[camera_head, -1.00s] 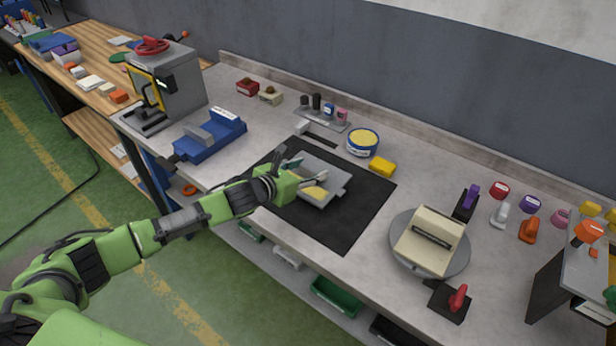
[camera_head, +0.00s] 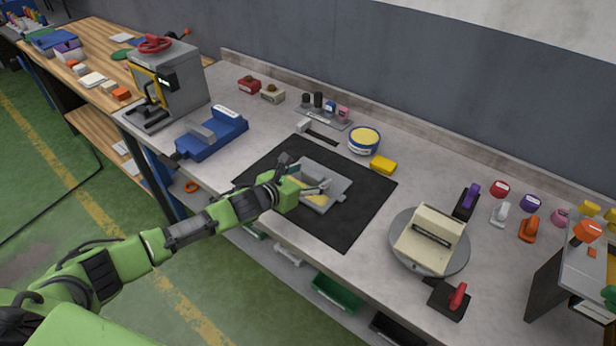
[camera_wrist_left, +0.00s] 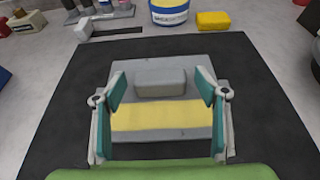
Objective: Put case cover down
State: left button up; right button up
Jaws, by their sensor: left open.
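The case cover looks like a grey flat piece (camera_head: 334,177) with a raised block and a yellow band; it lies on the black mat (camera_head: 345,222) on the workbench. My left gripper (camera_head: 304,174) is open over the near left part of the piece. In the left wrist view the spread fingers (camera_wrist_left: 160,90) hold nothing between them. My right gripper does not show.
A blue vise-like fixture (camera_head: 213,133) and a grey press (camera_head: 170,80) stand to the left. A round blue-and-yellow tin (camera_head: 364,140) and a yellow block (camera_head: 383,165) sit behind the mat. A round turntable (camera_head: 455,262) bears a beige case at right.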

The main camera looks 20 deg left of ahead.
pick_arm(q)
jog(key=shift+r, duration=0.25)
jog(key=shift+s+a, duration=0.1)
jog(key=shift+s, duration=0.15)
jog(key=b+v, duration=0.1)
jog(key=v, duration=0.9)
jog(key=shift+s+f+b, duration=0.1)
jog(key=shift+b, duration=0.2)
jog(key=shift+s+a+r, duration=0.2)
jog(key=shift+s+r, duration=0.15)
jog(key=shift+s, duration=0.2)
